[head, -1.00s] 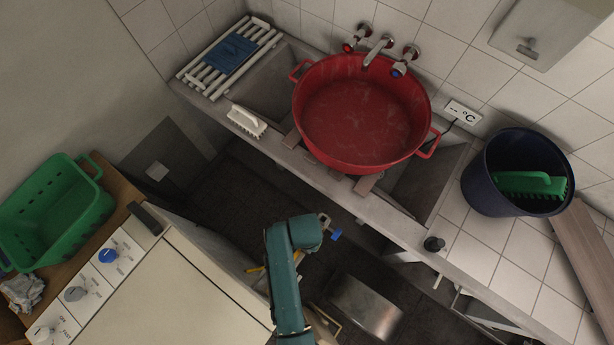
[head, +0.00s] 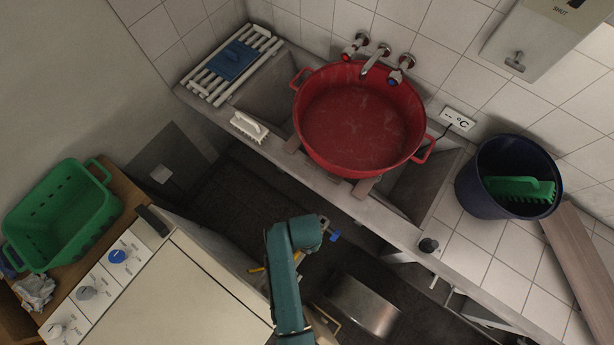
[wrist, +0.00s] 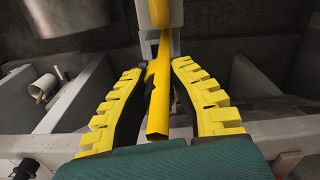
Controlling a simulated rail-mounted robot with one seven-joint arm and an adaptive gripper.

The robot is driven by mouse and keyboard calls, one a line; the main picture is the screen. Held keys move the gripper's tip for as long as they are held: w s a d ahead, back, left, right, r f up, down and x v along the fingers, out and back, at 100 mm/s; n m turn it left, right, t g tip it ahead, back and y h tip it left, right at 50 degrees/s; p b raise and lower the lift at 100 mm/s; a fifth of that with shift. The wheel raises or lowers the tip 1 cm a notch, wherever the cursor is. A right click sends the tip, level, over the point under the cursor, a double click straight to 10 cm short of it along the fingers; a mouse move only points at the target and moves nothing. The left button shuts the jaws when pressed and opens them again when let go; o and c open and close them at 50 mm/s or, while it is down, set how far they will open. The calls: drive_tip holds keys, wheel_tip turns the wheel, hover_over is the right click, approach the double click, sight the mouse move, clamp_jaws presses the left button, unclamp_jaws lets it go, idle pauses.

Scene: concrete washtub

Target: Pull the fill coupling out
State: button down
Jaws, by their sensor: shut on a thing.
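In the wrist view, my gripper (wrist: 160,72) has two yellow ribbed fingers with dark inner pads. It is shut on a yellow bar (wrist: 158,108) that runs between the fingers. The bar's far end meets a paler yellow part (wrist: 160,14) at the top edge, beside a grey upright piece. I cannot tell whether this yellow bar is the fill coupling. In the head view, my teal arm reaches over the dark floor in front of the washtub (head: 325,195). It mostly hides the gripper there, and small yellow parts show beside it.
A red basin (head: 362,120) sits across the washtub below the taps. A dark blue bucket (head: 480,180) with a green brush (head: 520,187) stands at right. A green basket (head: 50,215) and a white machine with knobs (head: 190,290) are at left.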

drive_tip(key=shift+r+p, duration=2.2)
drive_tip(key=shift+r, duration=0.05)
